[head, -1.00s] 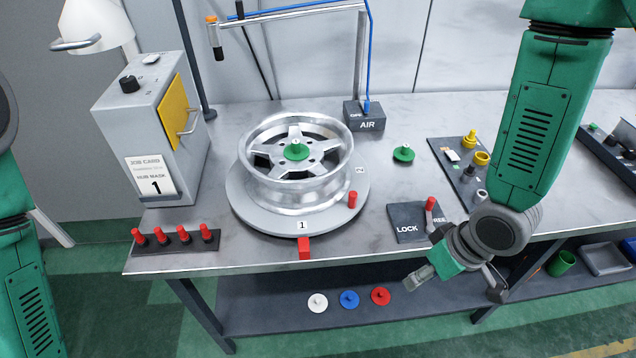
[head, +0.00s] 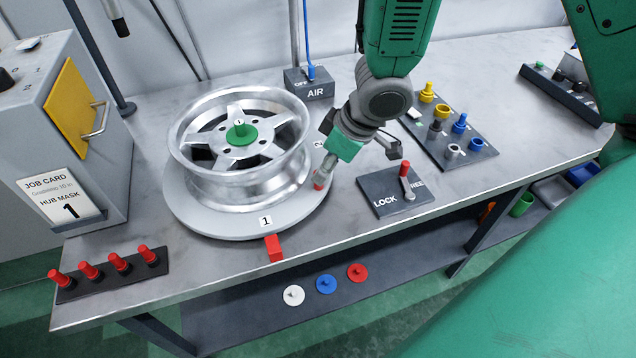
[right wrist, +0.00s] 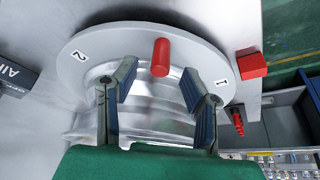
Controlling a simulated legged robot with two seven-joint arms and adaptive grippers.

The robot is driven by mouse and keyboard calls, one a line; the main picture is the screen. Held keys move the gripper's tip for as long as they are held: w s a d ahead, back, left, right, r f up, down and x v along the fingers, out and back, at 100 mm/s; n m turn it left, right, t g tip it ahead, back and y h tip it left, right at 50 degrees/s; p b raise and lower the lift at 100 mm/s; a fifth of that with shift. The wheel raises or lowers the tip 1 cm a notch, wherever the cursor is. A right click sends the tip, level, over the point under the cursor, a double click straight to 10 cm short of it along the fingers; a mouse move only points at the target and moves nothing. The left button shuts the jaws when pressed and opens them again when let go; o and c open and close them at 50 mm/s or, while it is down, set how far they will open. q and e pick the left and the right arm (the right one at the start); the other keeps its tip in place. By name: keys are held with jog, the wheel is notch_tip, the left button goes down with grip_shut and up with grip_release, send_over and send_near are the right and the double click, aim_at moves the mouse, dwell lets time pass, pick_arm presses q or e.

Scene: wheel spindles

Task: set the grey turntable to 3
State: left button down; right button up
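The grey turntable (head: 190,215) lies flat on the bench and carries a silver wheel (head: 240,185) with a green hub disc (head: 240,132). Label 1 (head: 265,220) is next to the fixed red marker (head: 274,247) at the front edge; label 2 is at its right side. No 3 is visible. A red peg (head: 320,182) stands on the rim between 1 and 2. My right gripper (head: 326,172) is at the peg. In the right wrist view the gripper (right wrist: 158,82) is open, with the peg (right wrist: 160,57) between and just beyond its fingertips. My left gripper is not in view.
The LOCK/FREE plate (head: 378,194) has a red-topped lever (head: 406,178) towards FREE. A rack of red pegs (head: 110,272) is at front left, the job card box (head: 75,150) behind it, the AIR box (head: 309,84) at the back. A parts board (head: 470,150) stands right.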

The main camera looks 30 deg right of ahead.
aim_at(316, 189)
jog(key=x, duration=0.4)
jog(key=shift+a+r+b, duration=0.15)
jog(key=shift+a+b, duration=0.2)
jog(key=shift+a, duration=0.05)
jog(key=shift+d+f, duration=0.3)
jog(key=shift+f, duration=0.05)
jog(key=shift+d+f, duration=0.1)
jog(key=shift+d, duration=0.3)
jog(key=shift+a, duration=0.1)
jog(key=c, duration=0.7)
jog(key=shift+a, duration=0.15)
grip_shut()
jog(key=shift+w+a, duration=0.15)
jog(key=shift+a, duration=0.05)
